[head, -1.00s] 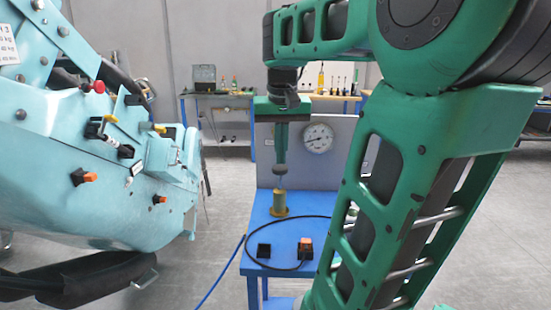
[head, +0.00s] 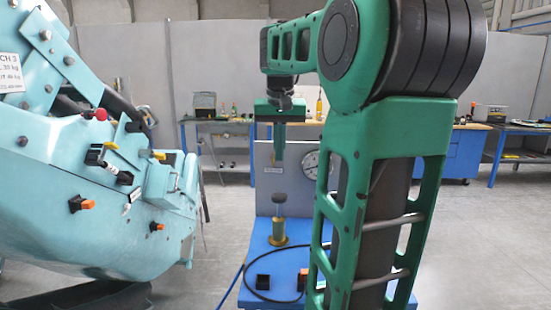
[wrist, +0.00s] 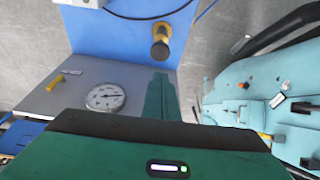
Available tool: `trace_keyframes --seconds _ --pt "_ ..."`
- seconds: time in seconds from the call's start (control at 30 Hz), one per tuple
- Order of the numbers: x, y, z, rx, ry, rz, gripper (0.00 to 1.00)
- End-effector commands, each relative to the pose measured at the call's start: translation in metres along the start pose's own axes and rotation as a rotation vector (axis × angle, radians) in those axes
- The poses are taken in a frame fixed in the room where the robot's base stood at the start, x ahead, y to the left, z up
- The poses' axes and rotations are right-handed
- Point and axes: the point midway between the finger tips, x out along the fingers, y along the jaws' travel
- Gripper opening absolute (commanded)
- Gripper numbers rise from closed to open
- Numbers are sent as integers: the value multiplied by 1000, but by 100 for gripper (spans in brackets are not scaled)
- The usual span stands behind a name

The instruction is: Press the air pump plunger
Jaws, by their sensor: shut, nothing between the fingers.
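The air pump has a yellow body (head: 279,232) standing upright on a blue bench, with a dark round plunger knob (head: 279,198) on a thin rod above it. Some rod shows between knob and body. My gripper (head: 280,159) points down above the knob, fingers together and empty, with a clear gap between fingertips and knob. In the wrist view the knob (wrist: 160,50) and the yellow body (wrist: 163,31) lie beyond the green fingers (wrist: 160,80). The knob is uncovered in both views.
A round dial gauge (head: 312,163) sits on a grey panel behind the pump, partly behind my arm. A cable, black box (head: 262,282) and orange button lie on the blue bench (head: 262,254). A large turquoise machine (head: 80,190) stands at left.

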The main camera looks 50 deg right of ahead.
Motion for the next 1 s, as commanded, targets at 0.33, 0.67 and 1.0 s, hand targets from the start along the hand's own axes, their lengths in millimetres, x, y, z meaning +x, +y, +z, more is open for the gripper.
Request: trace_keyframes --seconds 0.33,0.67,1.0 --pt "66 0 1 0 -4 2 0" --pt "108 0 10 0 -1 0 0" --pt "116 0 12 0 0 0 0"
